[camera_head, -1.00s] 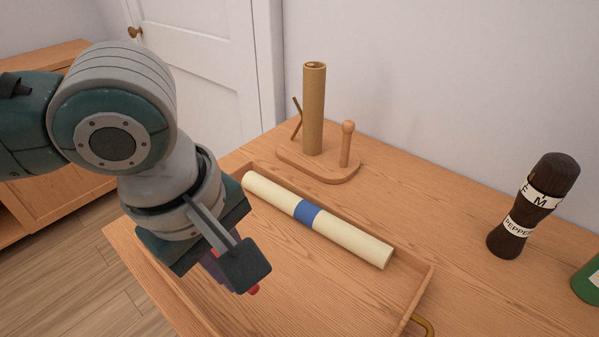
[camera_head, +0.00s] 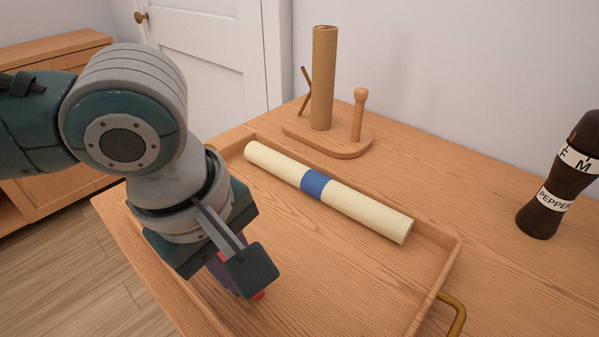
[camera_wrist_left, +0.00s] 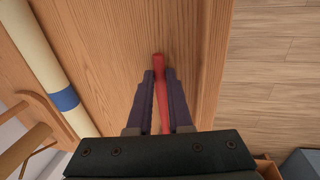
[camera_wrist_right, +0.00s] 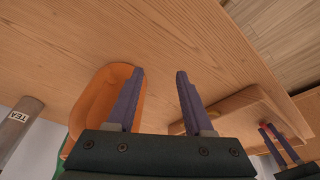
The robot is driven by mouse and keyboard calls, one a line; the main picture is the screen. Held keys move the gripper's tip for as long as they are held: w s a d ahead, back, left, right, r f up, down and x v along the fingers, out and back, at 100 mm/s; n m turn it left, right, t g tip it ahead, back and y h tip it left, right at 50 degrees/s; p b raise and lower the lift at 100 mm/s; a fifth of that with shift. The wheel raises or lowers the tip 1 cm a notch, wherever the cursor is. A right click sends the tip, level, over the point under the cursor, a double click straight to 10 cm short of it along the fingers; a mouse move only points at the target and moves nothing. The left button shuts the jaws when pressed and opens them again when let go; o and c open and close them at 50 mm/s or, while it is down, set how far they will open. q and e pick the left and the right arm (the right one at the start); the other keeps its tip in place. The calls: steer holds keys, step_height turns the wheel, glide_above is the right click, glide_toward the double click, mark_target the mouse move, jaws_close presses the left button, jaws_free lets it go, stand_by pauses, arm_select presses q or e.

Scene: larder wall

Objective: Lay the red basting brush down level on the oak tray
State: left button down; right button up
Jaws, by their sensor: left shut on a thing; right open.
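The red basting brush (camera_wrist_left: 160,65) is between the closed fingers of my left gripper (camera_wrist_left: 160,78), with one red end sticking out past the tips in the left wrist view. In the head view only small red bits of the brush (camera_head: 259,295) show beside the fingers; my wrist hides the rest. My left gripper (camera_head: 248,290) is over the near left part of the oak tray (camera_head: 330,285). I cannot tell whether the brush touches the tray floor. My right gripper (camera_wrist_right: 158,75) is open and empty, with worktop in view beyond its fingers.
A cream roll with a blue band (camera_head: 365,213) lies along the tray's back side. A wooden stand (camera_head: 345,145) with a brown tube is behind it. A pepper mill (camera_head: 545,215) stands right. An orange container (camera_wrist_right: 98,100) is near my right gripper. The tray's middle is clear.

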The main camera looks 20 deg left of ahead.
arm_select(q)
steer(key=shift+f, duration=0.1)
steer(key=c, duration=0.8)
jaws_free()
steer(key=shift+o, duration=0.2)
step_height(320, 180, up, 9)
steer(key=p, duration=1.2)
arm_select(e)
step_height(320, 180, up, 12)
